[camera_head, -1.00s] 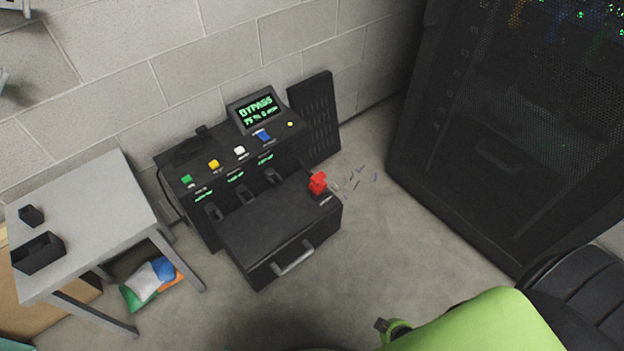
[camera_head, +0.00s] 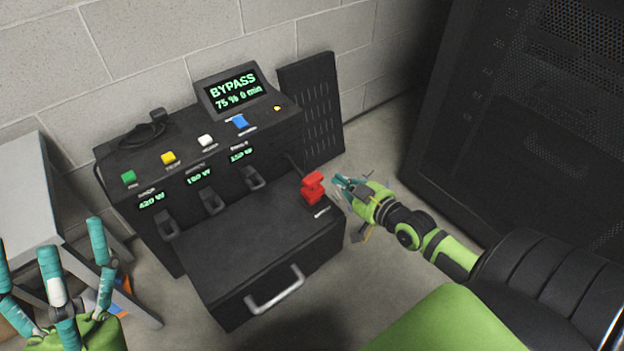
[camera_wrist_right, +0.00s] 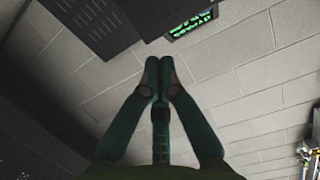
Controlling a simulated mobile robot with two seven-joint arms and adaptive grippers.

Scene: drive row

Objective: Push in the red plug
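The red plug (camera_head: 313,186) stands upright on the right part of the black unit's low front section (camera_head: 255,235), near its right edge. Its lower end is hard to make out. My right gripper (camera_head: 345,182) is just right of the plug, with a small gap showing between them. In the right wrist view its fingertips (camera_wrist_right: 158,65) meet with nothing between them; the plug does not show there. My left gripper (camera_head: 75,250) is at the lower left with its fingers spread and empty, far from the plug.
The unit's screen (camera_head: 232,91) reads BYPASS; it also shows in the right wrist view (camera_wrist_right: 191,25). Several coloured buttons and black sockets line the unit. A metal handle (camera_head: 276,290) sticks out in front. A grey table (camera_head: 30,195) stands left, a dark rack (camera_head: 530,120) right.

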